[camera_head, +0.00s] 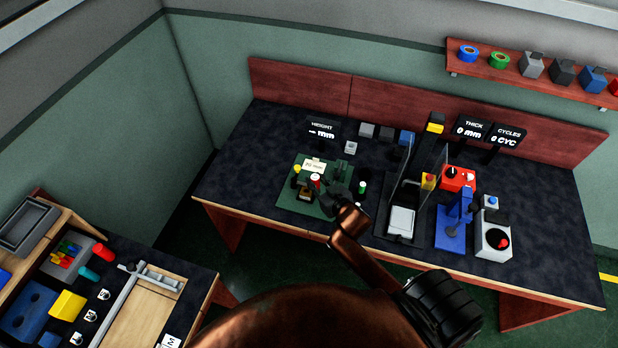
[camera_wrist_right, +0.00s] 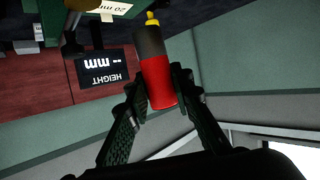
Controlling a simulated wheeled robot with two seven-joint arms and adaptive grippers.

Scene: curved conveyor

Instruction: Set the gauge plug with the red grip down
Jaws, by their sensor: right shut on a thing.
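The gauge plug (camera_wrist_right: 158,72) shows in the right wrist view, with a red grip, a dark body and a small yellow tip at its far end. My right gripper (camera_wrist_right: 161,90) is shut on its red grip, one finger on each side. In the head view my right gripper (camera_head: 337,192) is over the right part of a green mat (camera_head: 288,200). A small red and white piece (camera_head: 315,178) shows beside its fingers; I cannot tell whether this is the held plug. Contact between plug and mat cannot be seen. My left gripper is not in view.
A card (camera_head: 313,164) and a green block (camera_head: 341,168) are on the mat's far side. A green and white piece (camera_head: 362,188) stands right of the gripper. A height display (camera_head: 322,129) is behind. A clear-sided press (camera_head: 401,220) stands to the right.

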